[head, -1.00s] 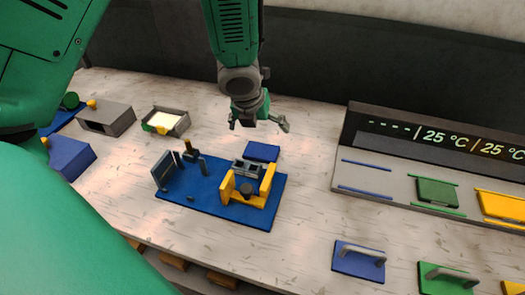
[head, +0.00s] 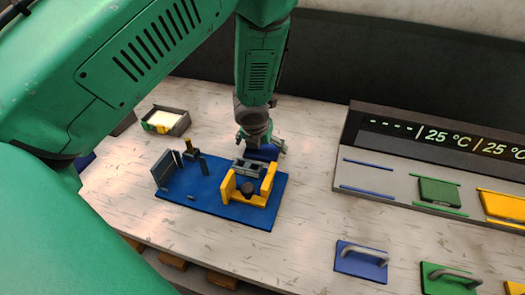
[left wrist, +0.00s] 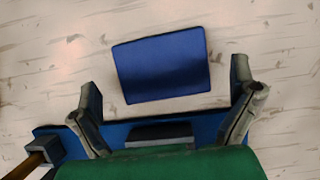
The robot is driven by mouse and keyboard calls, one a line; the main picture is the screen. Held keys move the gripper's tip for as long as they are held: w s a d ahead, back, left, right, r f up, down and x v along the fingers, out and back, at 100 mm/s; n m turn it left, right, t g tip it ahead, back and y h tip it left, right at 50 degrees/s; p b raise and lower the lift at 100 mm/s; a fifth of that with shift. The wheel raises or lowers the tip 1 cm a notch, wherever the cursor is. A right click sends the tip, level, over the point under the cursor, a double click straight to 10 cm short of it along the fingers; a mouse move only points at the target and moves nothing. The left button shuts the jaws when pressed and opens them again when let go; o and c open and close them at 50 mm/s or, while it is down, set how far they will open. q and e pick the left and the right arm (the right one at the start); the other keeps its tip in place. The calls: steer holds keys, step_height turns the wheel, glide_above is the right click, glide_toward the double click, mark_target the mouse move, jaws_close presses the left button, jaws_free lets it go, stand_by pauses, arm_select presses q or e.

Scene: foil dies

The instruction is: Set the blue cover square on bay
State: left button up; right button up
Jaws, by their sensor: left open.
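The blue cover (head: 361,262) is a flat plate with a grey handle, lying at the front right of the table in the head view. The bay between two blue rails (head: 366,191) on the grey panel is empty, and its display shows dashes. My left gripper (head: 261,146) is open above a plain blue block (head: 263,154) behind the blue fixture. In the left wrist view the block (left wrist: 162,65) lies on the table, slightly turned, between and beyond the open fingers (left wrist: 164,80), with gaps on both sides. My right gripper is not in view.
The blue fixture base (head: 222,205) carries yellow brackets and grey posts close to my left gripper. Green (head: 437,192) and yellow (head: 502,206) pieces sit in the other bays. A green handled cover (head: 450,281) lies right of the blue one. A grey tray (head: 166,121) stands at the back left.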

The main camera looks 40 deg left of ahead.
arm_select(q)
steer(key=shift+x, duration=1.1)
steer(key=shift+r, duration=0.1)
steer(key=shift+d, duration=0.15)
steer(key=c, duration=1.2)
